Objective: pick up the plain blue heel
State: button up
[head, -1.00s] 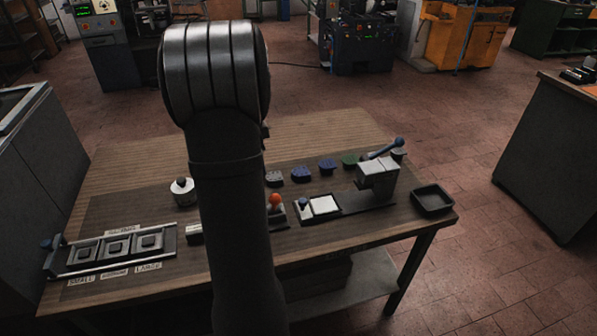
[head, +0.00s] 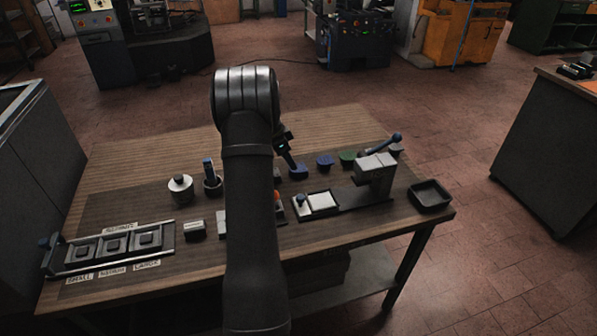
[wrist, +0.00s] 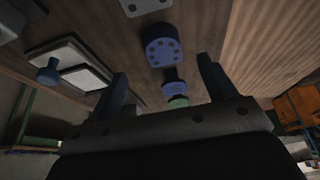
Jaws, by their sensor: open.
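The plain blue heel (head: 325,160) stands on the table in the row of heels, between a dotted blue heel (head: 299,172) and a green heel (head: 347,156). In the wrist view the plain blue heel (wrist: 174,80) lies between the dotted blue heel (wrist: 163,47) and the green heel (wrist: 178,101). My gripper (head: 291,163) is above the table, near the dotted blue heel and left of the plain one. In the wrist view my gripper (wrist: 162,67) has its fingers apart, with nothing held.
A press with a blue lever (head: 375,168) stands right of the heels, with a white pad (head: 322,201) before it. A black tray (head: 430,196) is at the table's right. A fixture with three squares (head: 113,246) is at the left. A metal pot (head: 181,188) stands behind it.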

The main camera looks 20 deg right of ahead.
aim_at(298, 171)
jog(key=x, duration=0.7)
jog(key=shift+w+d, duration=0.2)
jog(key=shift+d, duration=0.15)
jog(key=shift+c, duration=0.5)
